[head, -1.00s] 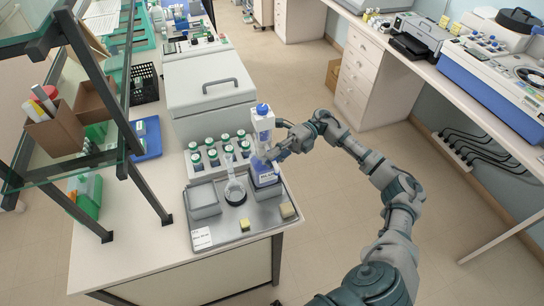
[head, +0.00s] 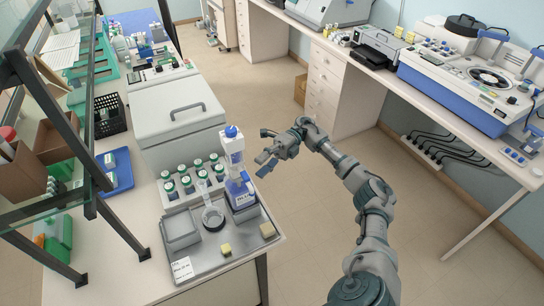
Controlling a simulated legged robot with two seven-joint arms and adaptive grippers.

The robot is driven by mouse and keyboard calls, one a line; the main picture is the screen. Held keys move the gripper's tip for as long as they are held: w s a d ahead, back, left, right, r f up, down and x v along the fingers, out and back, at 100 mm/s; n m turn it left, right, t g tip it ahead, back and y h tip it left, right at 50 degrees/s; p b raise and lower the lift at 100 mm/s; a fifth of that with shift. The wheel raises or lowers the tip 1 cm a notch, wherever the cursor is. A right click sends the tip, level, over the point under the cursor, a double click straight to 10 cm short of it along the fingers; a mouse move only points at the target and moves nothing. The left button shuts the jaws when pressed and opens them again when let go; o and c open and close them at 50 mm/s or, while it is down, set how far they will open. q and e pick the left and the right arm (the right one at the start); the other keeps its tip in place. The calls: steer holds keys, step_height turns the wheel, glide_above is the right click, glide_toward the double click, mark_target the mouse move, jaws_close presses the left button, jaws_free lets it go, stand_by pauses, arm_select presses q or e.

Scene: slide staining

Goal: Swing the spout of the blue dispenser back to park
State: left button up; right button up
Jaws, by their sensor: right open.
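The blue dispenser (head: 241,194) stands upright on the grey tray (head: 220,258), a bottle with blue contents, a tall white pump section and a blue cap. Its spout is too small to make out clearly, so I cannot tell which way it points. A clear long-necked flask (head: 213,216) stands just left of the dispenser. My right gripper (head: 262,165) is open and empty. It hangs to the right of the dispenser's upper part, with a visible gap between them. My left gripper is not in view.
Several green-capped bottles (head: 186,181) stand in a rack behind the flask. A white lidded box (head: 178,125) is farther back. The tray also holds a grey square dish (head: 180,232) and yellow blocks (head: 226,249). The floor right of the bench is clear.

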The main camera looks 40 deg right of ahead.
steer(key=w+d, duration=0.1)
steer(key=d, duration=0.5)
steer(key=shift+w+a+f, duration=0.1)
stand_by(0.4)
